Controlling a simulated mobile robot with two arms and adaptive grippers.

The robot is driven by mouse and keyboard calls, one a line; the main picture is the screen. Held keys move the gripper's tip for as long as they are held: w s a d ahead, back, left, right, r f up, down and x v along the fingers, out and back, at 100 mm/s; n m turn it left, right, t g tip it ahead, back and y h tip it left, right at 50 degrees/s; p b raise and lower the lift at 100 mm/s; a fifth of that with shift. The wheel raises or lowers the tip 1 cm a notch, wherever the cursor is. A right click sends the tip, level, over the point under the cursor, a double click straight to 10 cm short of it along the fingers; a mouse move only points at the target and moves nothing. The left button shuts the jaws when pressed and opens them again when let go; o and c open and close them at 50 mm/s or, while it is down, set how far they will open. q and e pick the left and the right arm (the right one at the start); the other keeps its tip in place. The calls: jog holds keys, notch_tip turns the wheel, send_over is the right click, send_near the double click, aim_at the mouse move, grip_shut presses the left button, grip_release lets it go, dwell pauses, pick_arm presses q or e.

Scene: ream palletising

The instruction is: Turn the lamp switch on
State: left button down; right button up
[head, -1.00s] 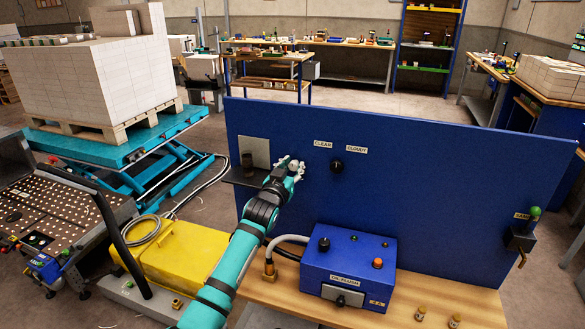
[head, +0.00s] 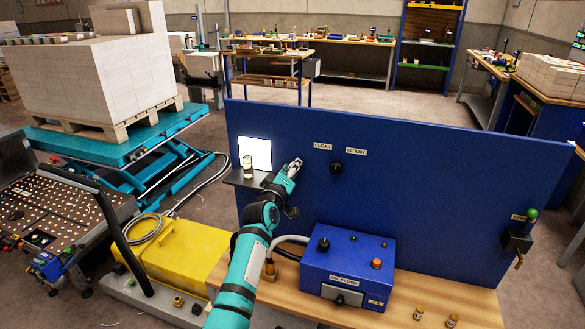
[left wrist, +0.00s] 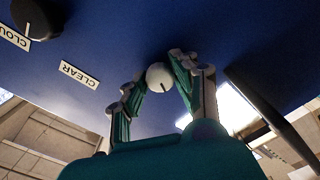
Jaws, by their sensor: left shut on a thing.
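The lamp switch is a round white knob with a dark mark (left wrist: 158,76) on the blue panel (head: 430,185). My left gripper (head: 292,168) is at the panel, and in the left wrist view its fingers (left wrist: 155,85) are shut on the knob from both sides. In the head view the gripper mostly hides the knob. The square lamp plate (head: 256,153) to the left is lit bright white. My right gripper is not in view.
A small vial (head: 248,167) stands on a dark shelf before the lit plate. A black knob (head: 336,168) sits between labels CLEAR and CLOUDY. A blue box (head: 345,265) and two small vials (head: 420,313) are on the wooden bench.

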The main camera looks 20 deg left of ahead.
pick_arm(q)
jog(key=n+p, duration=0.1)
jog(key=n, duration=0.4)
jog(key=shift+f, duration=0.1)
dwell(0.4)
